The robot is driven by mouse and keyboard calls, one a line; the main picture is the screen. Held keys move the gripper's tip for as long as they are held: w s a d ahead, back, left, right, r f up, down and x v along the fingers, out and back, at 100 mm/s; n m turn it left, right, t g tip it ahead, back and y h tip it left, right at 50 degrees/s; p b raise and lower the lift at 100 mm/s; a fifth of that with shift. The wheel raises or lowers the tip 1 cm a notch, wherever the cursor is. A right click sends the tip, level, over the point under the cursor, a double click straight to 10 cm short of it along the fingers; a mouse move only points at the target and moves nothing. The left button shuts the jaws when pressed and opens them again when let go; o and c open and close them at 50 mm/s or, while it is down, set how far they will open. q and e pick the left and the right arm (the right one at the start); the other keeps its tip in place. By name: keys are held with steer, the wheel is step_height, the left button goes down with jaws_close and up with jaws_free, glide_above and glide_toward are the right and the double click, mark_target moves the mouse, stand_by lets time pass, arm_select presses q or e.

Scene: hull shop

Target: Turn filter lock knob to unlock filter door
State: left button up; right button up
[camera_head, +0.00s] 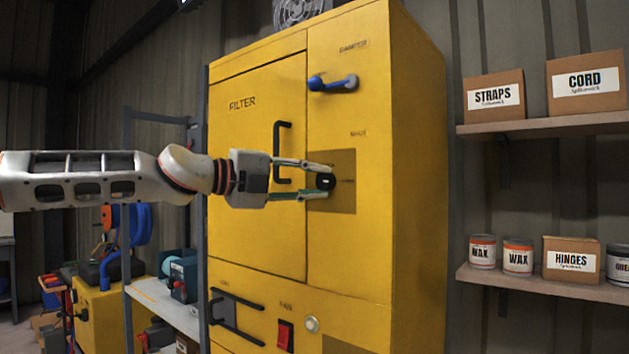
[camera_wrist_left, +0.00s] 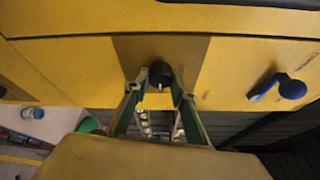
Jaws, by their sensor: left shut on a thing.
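The filter lock knob (camera_head: 326,181) is a small black round knob on a darker square patch of the yellow cabinet's right panel. My left gripper (camera_head: 318,180) reaches in from the left, with one finger above the knob and one below, shut on it. In the left wrist view the knob (camera_wrist_left: 161,74) sits between the two fingertips (camera_wrist_left: 160,80), with a small light mark on its face. The filter door (camera_head: 245,200), marked FILTER, with a black upright handle (camera_head: 281,152), looks flush with the cabinet front. My right gripper is not in view.
A blue-knobbed damper lever (camera_head: 334,83) is above the lock knob; it also shows in the wrist view (camera_wrist_left: 280,88). A red switch (camera_head: 285,335) and a black bracket handle (camera_head: 235,315) are below. Shelves with boxes and cans (camera_head: 545,286) stand at the right.

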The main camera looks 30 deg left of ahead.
arm_select(q)
steer(key=o, duration=1.1)
steer(key=shift+v, duration=6)
